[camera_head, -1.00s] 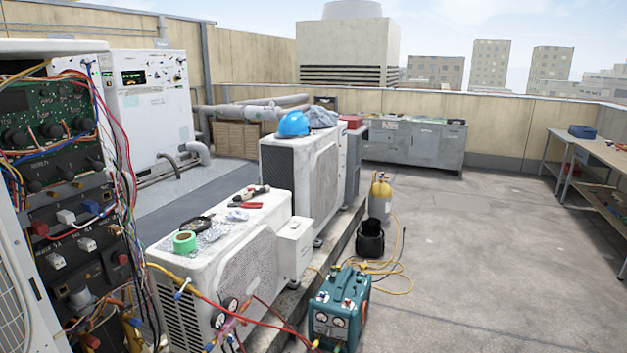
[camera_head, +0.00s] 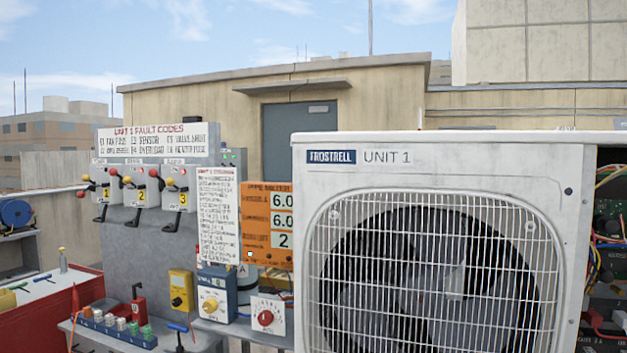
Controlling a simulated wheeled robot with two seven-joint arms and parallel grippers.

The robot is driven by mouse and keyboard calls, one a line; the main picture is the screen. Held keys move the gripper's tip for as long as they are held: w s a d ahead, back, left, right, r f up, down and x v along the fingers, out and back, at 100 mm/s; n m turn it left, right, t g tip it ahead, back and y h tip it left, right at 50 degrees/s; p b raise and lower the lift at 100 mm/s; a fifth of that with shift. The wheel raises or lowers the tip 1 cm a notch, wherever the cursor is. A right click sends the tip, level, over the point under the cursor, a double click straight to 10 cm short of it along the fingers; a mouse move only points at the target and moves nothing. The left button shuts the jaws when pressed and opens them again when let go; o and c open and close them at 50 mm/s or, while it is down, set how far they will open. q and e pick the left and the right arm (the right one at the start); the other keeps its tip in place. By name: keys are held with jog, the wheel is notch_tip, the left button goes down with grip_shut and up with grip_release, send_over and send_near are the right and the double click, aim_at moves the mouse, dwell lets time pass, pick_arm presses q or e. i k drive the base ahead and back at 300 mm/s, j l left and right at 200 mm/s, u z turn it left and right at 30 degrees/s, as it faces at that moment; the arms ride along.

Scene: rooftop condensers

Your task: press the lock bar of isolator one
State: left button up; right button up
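Isolator one (camera_head: 104,192) is a small grey box with a yellow plate marked 1, at the left of a row of three on a grey panel in the head view. Red and yellow ball-ended handles stick out from its upper left side. A black bar-like part (camera_head: 101,213) hangs below it; I cannot tell for sure whether this is the lock bar. Isolator two (camera_head: 138,192) and isolator three (camera_head: 176,190) stand to its right with similar parts. Neither of my grippers is in view.
The large white Unit 1 condenser (camera_head: 445,150) fills the right side. A red cabinet (camera_head: 88,292) stands at the left.

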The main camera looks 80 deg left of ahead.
aim_at(85, 178)
jog(key=u, duration=3.75)
